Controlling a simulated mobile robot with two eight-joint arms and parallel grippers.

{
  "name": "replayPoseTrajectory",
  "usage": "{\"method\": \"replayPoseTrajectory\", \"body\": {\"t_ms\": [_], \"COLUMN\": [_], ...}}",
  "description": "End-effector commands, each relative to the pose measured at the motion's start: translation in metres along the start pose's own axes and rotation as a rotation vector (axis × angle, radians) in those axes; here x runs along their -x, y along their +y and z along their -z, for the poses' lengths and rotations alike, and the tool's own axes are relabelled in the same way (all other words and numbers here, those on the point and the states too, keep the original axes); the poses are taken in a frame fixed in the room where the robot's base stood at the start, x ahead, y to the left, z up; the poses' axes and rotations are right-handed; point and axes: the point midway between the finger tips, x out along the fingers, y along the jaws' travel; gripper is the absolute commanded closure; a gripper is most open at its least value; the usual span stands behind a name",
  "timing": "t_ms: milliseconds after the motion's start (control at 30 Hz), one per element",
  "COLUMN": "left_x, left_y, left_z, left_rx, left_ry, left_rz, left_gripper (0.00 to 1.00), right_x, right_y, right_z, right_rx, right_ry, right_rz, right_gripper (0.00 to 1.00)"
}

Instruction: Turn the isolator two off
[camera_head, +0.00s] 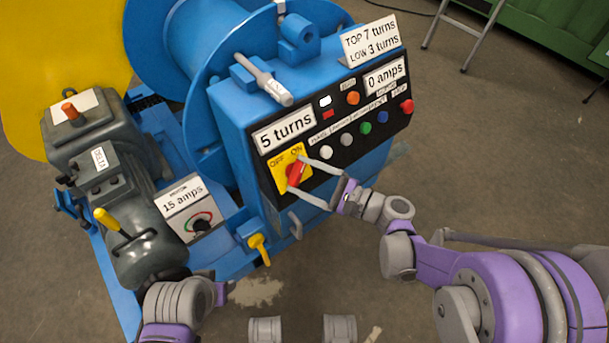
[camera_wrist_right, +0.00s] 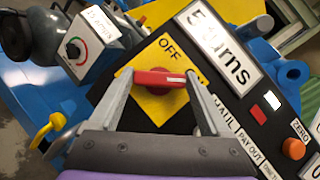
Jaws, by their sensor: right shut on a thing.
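The isolator is a red rotary handle (camera_head: 295,174) on a yellow plate (camera_head: 278,177) marked OFF and ON, at the left end of the black control panel. In the head view the handle lies toward the ON label. My right gripper (camera_head: 300,176) has its two grey fingers on either side of the handle. In the right wrist view the red handle (camera_wrist_right: 160,78) lies crosswise between the fingertips, its white mark toward the right finger. OFF is readable there; ON is mostly hidden by that finger. Part of my left arm shows at the bottom left, but its fingers are not visible.
Several buttons and a "5 turns" display (camera_head: 285,130) sit near the handle. A grey lever (camera_head: 265,82) stands out above the panel. A "15 amps" box (camera_head: 184,208) and a yellow handle (camera_head: 259,248) are to the left and below. Open floor lies to the right.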

Motion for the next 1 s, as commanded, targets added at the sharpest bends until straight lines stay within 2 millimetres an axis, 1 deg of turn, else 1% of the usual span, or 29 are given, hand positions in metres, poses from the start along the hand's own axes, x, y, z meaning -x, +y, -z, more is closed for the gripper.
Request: {"method": "replayPoseTrajectory", "body": {"t_ms": [167,367,1000], "left_x": [0.004,0.014,0.068], "left_y": [0.000,0.000,0.000], "left_z": [0.001,0.003,0.016], "left_rx": [0.000,0.000,0.000], "left_ry": [0.000,0.002,0.018], "left_rz": [0.000,0.000,0.000], "left_gripper": [0.50,0.50,0.50], "right_x": [0.000,0.000,-0.001], "right_y": [-0.001,-0.003,-0.008], "right_z": [-0.001,-0.002,-0.005], "right_rx": [0.032,0.123,0.607], "right_ry": [0.000,0.001,-0.001], "right_rz": [-0.022,-0.087,-0.430], "right_gripper": [0.74,0.74,0.74]}}
